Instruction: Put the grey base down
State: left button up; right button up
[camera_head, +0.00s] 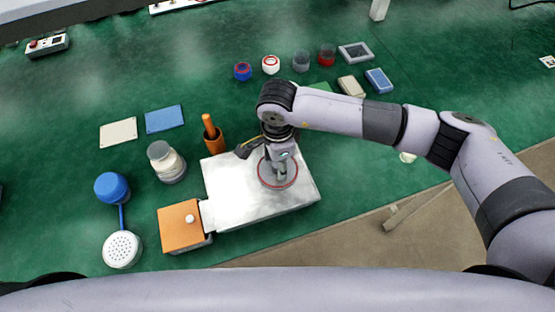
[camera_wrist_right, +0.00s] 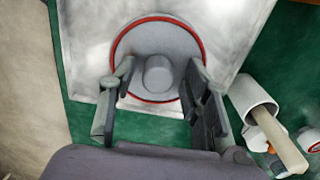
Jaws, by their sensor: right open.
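The grey base (camera_head: 290,181) is a round grey disc with a red ring near its edge. It lies flat on the silver plate (camera_head: 238,196) on the green table. In the right wrist view the grey base (camera_wrist_right: 182,44) shows a raised round knob in its middle. My right gripper (camera_head: 279,166) is over the base. In the wrist view its two fingers (camera_wrist_right: 156,88) stand apart on either side of the knob, with gaps visible. In the head view the gripper hides part of the disc. My left gripper is not in view.
An orange block (camera_head: 178,222) adjoins the plate on the left. An orange holder (camera_head: 213,138) with a handle stands close behind it. A jar (camera_head: 164,160), blue cap (camera_head: 112,187) and perforated white disc (camera_head: 122,249) are farther left. Small rings, cups and boxes sit behind.

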notch_tip(320, 180, up, 12)
jog(key=b, duration=0.3)
jog(key=shift+b, duration=0.4)
